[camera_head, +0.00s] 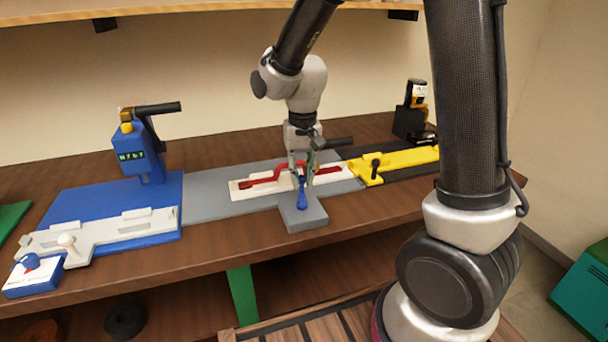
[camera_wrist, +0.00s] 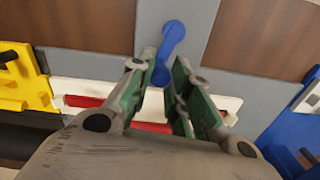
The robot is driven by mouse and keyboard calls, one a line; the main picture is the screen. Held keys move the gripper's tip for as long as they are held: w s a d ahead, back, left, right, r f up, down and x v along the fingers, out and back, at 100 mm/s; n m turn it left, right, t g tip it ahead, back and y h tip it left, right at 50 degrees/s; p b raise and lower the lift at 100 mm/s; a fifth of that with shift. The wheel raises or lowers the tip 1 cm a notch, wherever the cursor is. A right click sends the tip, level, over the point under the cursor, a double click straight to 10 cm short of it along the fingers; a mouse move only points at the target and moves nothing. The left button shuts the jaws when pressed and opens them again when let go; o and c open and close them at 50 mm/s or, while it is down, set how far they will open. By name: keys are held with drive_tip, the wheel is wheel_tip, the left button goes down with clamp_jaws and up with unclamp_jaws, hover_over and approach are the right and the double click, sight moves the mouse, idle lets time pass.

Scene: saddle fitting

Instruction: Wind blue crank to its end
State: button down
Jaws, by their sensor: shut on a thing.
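The blue crank (camera_head: 302,199) stands on a grey block (camera_head: 306,219) at the front of the grey plate, near the middle of the bench. In the wrist view the crank (camera_wrist: 172,32) is a blue arm with a round boss at its far end and its near end between my fingers. My gripper (camera_head: 302,178) points down over the crank and is shut on its near end; it also shows in the wrist view (camera_wrist: 165,68). The fingers partly hide the held end.
A red bar (camera_head: 262,178) on a white plate lies just behind the crank. A yellow fixture (camera_head: 400,163) stands to the right. A blue press (camera_head: 140,150) and a light grey rail (camera_head: 105,230) are to the left. The bench's front edge is close to the grey block.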

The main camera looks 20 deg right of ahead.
drive_tip(key=n, duration=0.1)
drive_tip(key=a+n, duration=0.1)
drive_tip(key=n, duration=0.1)
drive_tip(key=a+n, duration=0.1)
drive_tip(key=n, duration=0.1)
drive_tip(key=shift+w, duration=0.15)
drive_tip(key=shift+n, duration=0.3)
idle(0.3)
drive_tip(key=c, duration=1.3)
unclamp_jaws()
drive_tip(key=shift+r, duration=0.1)
wheel_tip(320, 180, up, 12)
